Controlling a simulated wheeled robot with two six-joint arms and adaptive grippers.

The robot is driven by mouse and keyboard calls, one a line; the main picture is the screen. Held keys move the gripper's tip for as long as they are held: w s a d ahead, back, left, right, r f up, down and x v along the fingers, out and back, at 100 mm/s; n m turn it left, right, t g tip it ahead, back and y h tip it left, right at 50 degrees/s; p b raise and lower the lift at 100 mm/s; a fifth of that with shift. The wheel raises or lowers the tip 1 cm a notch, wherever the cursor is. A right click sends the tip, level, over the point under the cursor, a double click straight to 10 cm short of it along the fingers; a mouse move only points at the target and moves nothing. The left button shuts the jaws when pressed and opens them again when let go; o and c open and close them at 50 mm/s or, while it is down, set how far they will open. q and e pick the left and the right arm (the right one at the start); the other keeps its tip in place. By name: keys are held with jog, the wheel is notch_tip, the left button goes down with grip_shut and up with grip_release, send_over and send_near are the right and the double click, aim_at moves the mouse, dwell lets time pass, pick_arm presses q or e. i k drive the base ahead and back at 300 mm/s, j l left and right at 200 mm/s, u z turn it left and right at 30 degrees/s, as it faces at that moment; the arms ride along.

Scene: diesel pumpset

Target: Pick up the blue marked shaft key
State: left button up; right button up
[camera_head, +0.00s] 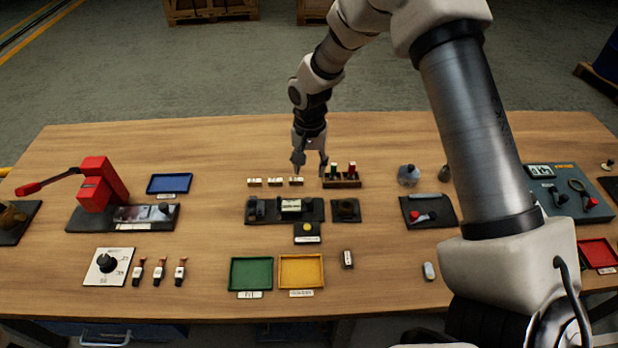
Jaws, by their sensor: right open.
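Three small pale blocks lie in a row near the middle of the wooden table: a left block (254,182), a middle block (275,182) and a right block (296,181). They may be the shaft keys, but their marks are too small to read, and I cannot tell a blue one. My right gripper (310,168) points down with its fingers apart and nothing visible between them. It is just behind the right block and the wooden rack; its height above the table is unclear. My left gripper is not in view.
The wooden rack (342,183) holds upright green- and red-topped pieces. A black fixture (262,215) lies in front. A green tray (250,273) and a yellow tray (301,271) are near the front edge. A red press (100,184) stands left. My right arm hides part of the table's right side.

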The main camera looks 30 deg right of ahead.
aim_at(261, 203)
jog(key=k, duration=1)
